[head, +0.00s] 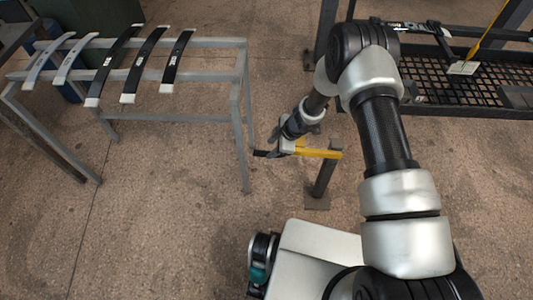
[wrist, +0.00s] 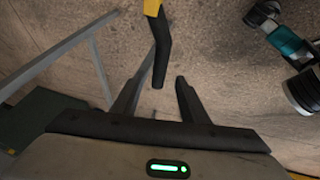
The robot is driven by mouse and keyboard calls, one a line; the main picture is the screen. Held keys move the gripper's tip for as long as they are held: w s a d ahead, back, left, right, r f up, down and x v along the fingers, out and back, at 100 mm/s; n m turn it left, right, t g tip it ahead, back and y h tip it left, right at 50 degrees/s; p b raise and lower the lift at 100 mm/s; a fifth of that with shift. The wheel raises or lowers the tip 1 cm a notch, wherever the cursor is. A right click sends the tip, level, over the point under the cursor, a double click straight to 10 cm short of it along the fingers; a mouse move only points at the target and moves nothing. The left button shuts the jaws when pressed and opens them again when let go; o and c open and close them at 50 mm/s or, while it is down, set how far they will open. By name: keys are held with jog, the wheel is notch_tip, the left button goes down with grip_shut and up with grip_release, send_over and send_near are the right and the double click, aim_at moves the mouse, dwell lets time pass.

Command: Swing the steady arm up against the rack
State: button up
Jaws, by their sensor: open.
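The steady arm (head: 318,153) appears to be the yellow bar that reaches left, about level, from the top of a short dark post (head: 325,178). Its black end shows in the wrist view (wrist: 160,50), with a bit of yellow at the top edge. My gripper (wrist: 160,82) is open, and the tip of the black end lies between or just over its fingertips; contact cannot be told. In the head view my wrist partly covers the bar. The grey metal rack (head: 200,43) stands to the left, apart from the bar's black end.
Several curved leaf strips, black (head: 148,65) and pale (head: 50,60), lie across the rack. A black mesh shelf (head: 430,78) with a second yellow rod (head: 487,32) is at the right. Bare floor (head: 170,190) lies in front of the rack.

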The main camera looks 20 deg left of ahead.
aim_at(266, 152)
jog(key=x, duration=0.6)
jog(key=shift+b, duration=0.4)
grip_shut()
